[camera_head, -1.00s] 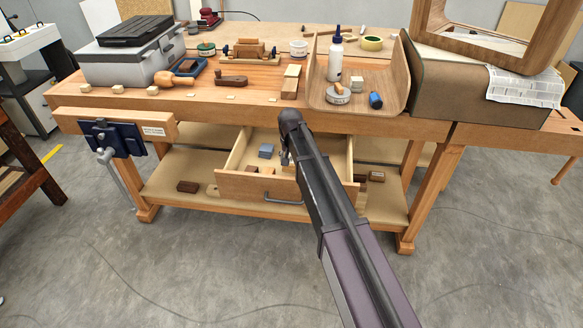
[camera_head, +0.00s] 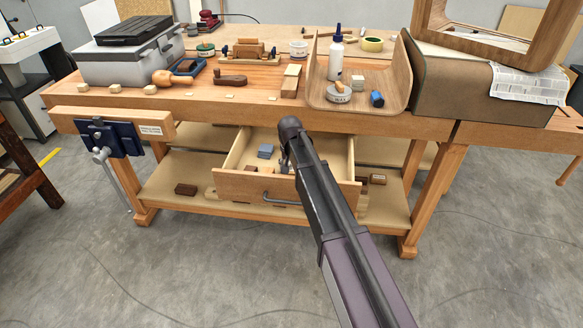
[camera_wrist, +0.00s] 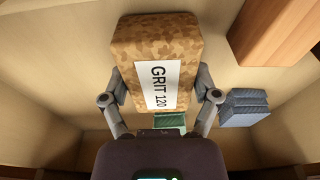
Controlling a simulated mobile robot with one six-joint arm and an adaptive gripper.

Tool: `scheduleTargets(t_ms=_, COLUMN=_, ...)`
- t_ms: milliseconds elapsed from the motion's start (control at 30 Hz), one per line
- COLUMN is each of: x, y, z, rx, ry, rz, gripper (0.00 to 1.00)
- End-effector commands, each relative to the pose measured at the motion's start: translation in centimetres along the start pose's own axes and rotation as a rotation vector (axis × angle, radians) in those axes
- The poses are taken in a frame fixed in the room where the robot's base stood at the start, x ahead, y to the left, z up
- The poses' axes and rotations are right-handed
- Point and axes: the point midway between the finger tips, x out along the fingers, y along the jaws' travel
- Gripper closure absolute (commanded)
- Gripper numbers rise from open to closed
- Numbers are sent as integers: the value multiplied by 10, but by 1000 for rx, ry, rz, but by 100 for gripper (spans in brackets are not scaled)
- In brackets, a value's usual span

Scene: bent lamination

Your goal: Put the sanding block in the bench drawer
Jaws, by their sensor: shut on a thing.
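The sanding block (camera_wrist: 155,55) is a mottled brown, cork-like block with a white "GRIT 120" label. In the wrist view it sits between the two fingers of my gripper (camera_wrist: 160,88), which is shut on it. In the head view my gripper (camera_head: 286,163) reaches down into the open bench drawer (camera_head: 256,185), and my arm hides the block and part of the drawer's right side. The drawer's pale walls surround the block in the wrist view. Whether the block touches the drawer floor I cannot tell.
In the drawer are a blue-grey stack (camera_wrist: 245,107), a brown wooden piece (camera_wrist: 278,30) and a green item (camera_wrist: 170,121) near the gripper. Small brown blocks (camera_head: 258,169) lie near the drawer front. The workbench top (camera_head: 215,95) overhangs the drawer's back.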

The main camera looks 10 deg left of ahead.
Motion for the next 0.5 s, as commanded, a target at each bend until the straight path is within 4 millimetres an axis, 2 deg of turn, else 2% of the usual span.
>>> scheduleTargets(t_ms=33, x=1, y=0, z=0, rx=0, ry=0, rz=0, gripper=12)
scheduleTargets(t_ms=67, x=0, y=0, z=0, rx=0, ry=0, rz=0, gripper=3)
scheduleTargets(t_ms=100, x=0, y=0, z=0, rx=0, ry=0, rz=0, gripper=0)
scheduleTargets(t_ms=500, x=0, y=0, z=0, rx=0, ry=0, rz=0, gripper=0)
